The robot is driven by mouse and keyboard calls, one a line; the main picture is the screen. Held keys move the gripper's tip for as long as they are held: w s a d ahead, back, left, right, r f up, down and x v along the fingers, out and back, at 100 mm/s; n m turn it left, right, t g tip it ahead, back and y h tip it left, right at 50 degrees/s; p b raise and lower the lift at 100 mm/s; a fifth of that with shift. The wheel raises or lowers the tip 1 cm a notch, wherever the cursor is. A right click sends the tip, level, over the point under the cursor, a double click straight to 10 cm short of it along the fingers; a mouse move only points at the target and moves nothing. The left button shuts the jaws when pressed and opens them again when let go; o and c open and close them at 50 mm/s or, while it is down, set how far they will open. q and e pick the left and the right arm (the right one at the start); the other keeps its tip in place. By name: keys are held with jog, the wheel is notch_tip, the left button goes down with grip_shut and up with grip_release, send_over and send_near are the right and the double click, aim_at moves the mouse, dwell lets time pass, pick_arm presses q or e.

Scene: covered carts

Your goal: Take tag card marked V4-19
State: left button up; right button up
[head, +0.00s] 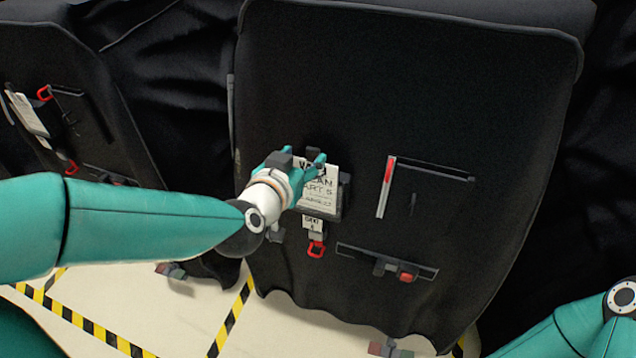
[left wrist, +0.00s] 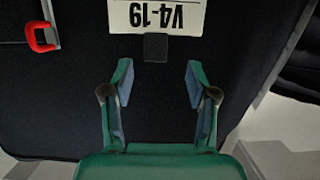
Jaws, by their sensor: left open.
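The white tag card marked V4-19 (left wrist: 155,15) shows upside down at the top of the left wrist view, partly cut off. A dark clip or tab (left wrist: 155,47) sits at its edge. In the head view the card (head: 321,188) is on the front of the black covered cart, its top partly hidden by my left gripper (head: 303,157). My left gripper is open and empty. In the left wrist view its fingertips (left wrist: 158,70) are spread on either side, just short of the dark tab. My right gripper is out of view; only its arm shows.
A small tag (head: 312,226) and red loop (head: 317,250) hang below the card. A red-and-white strip (head: 386,187) and a dark bar with a red piece (head: 407,277) are to the right. Another covered cart (head: 60,120) stands left. Striped floor tape (head: 230,318) lies below.

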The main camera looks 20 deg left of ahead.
aim_at(312, 152)
pick_arm(q)
jog(key=x, duration=0.5)
jog(key=shift+d+f+p, duration=0.1)
jog(key=shift+d+p, duration=0.1)
jog(key=shift+p, duration=0.1)
jog(key=c, duration=1.1)
